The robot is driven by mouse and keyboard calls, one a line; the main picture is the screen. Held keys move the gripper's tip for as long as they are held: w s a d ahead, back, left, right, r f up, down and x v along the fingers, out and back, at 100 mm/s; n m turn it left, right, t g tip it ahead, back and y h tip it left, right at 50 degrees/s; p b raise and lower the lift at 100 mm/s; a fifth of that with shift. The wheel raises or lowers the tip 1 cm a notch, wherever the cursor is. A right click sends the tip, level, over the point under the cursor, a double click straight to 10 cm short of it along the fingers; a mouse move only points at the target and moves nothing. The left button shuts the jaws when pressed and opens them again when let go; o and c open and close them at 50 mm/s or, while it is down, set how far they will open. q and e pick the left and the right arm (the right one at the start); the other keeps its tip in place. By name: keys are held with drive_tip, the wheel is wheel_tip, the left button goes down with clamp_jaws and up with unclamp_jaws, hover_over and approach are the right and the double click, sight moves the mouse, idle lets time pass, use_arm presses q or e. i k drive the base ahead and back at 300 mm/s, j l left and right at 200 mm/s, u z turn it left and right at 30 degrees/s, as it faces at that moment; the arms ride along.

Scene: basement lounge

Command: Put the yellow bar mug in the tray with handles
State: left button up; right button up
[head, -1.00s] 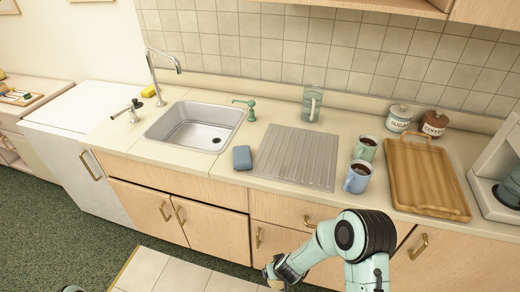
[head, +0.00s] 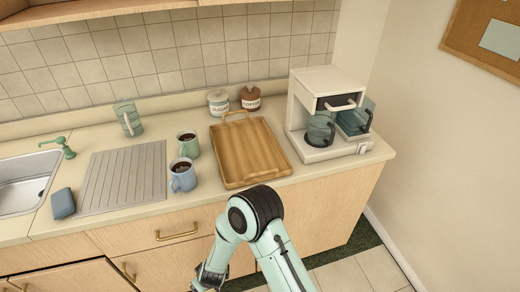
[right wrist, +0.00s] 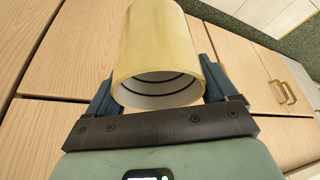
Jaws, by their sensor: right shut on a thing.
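The wooden tray with handles (head: 262,172) lies on the counter to the left of the coffee machine and looks empty. In the right wrist view, the yellow mug (right wrist: 152,40) is between the fingers of my right gripper (right wrist: 156,95), which is shut on it. I look into its round open end. In the head view my right arm reaches down in front of the cabinets, below the counter edge; its gripper (head: 205,278) is at the bottom edge and the mug cannot be made out there. My left gripper is not in view.
A blue mug (head: 182,176) and a green mug (head: 188,145), both with dark drink, stand just left of the tray. Sugar (head: 218,102) and coffee (head: 250,97) jars stand behind it. The coffee machine (head: 325,115) is close on its right. A glass pitcher (head: 128,118) stands further left.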

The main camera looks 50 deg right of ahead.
sight(242, 151)
drive_tip(key=k+l, duration=0.15)
drive_tip(key=l, duration=0.25)
drive_tip(key=k+l, duration=0.15)
drive_tip(key=l, duration=0.25)
drive_tip(key=k+l, duration=0.15)
drive_tip(key=l, duration=0.25)
drive_tip(key=k+l, duration=0.15)
drive_tip(key=l, duration=0.25)
